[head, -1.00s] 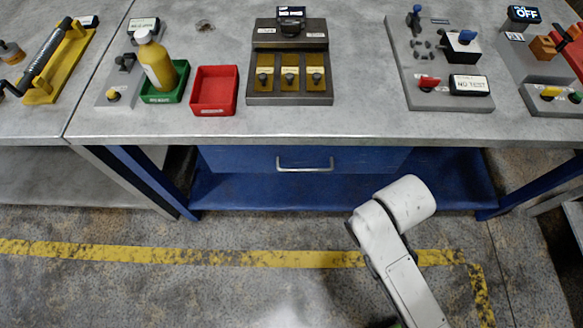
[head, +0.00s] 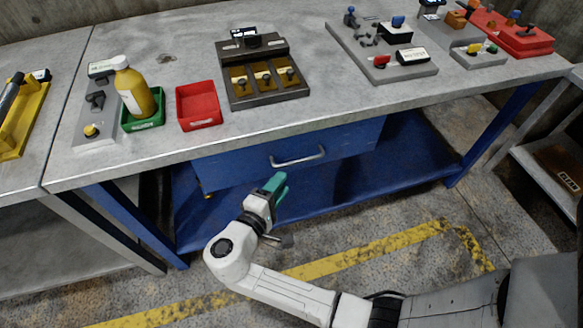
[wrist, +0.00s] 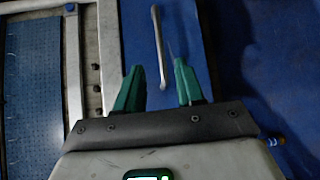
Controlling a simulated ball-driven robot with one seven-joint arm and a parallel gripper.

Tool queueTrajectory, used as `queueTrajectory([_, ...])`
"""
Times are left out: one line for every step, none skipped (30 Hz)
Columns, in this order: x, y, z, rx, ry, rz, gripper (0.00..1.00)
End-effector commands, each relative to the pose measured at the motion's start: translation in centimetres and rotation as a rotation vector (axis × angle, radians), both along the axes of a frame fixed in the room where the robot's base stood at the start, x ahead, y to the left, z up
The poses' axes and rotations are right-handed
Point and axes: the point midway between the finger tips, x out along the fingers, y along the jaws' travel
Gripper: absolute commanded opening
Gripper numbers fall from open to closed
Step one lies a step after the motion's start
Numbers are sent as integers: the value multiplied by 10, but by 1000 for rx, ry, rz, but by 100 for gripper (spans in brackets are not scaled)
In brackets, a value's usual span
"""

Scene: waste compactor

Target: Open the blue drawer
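The blue drawer (head: 225,170) sits under the workbench top and looks shut. Its silver bar handle (head: 298,158) runs along the front. My gripper (head: 277,184) is in front of the drawer, a little below and left of the handle in the head view. In the wrist view my gripper (wrist: 159,68) has its two teal fingers apart, with nothing held. The handle (wrist: 158,40) appears upright there, its lower end in line with the gap between the fingers. I cannot tell how far the fingertips are from it.
The workbench top (head: 330,100) carries a yellow bottle (head: 136,90), a red tray (head: 199,104) and several control panels. A blue lower shelf (head: 400,155) lies beneath the drawer. A bench leg (head: 125,220) stands at left. The floor in front is clear.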

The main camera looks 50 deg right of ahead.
Motion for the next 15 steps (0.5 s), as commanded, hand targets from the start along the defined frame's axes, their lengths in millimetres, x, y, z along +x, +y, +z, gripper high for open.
queueTrajectory([0, -9, -1, 0, 2, -4, 38])
queueTrajectory([1, -15, -1, 1, 2, -5, 38])
queueTrajectory([3, -22, -2, 1, 1, -5, 38])
queueTrajectory([4, -28, -3, 2, 1, -5, 38])
queueTrajectory([5, -33, -4, 2, 2, -5, 38])
queueTrajectory([6, -41, -6, 2, 2, -5, 38])
queueTrajectory([7, -46, -6, 2, 2, -5, 38])
queueTrajectory([8, -51, -7, 2, 2, -5, 38])
queueTrajectory([9, -58, -8, 2, 1, -5, 38])
queueTrajectory([10, -62, -9, 2, 1, -4, 38])
queueTrajectory([11, -66, -9, 2, 1, -4, 38])
queueTrajectory([12, -71, -10, 2, 1, -4, 38])
queueTrajectory([13, -75, -11, 2, 1, -3, 38])
queueTrajectory([13, -78, -11, 3, 0, -5, 38])
queueTrajectory([14, -81, -12, 3, 0, -4, 38])
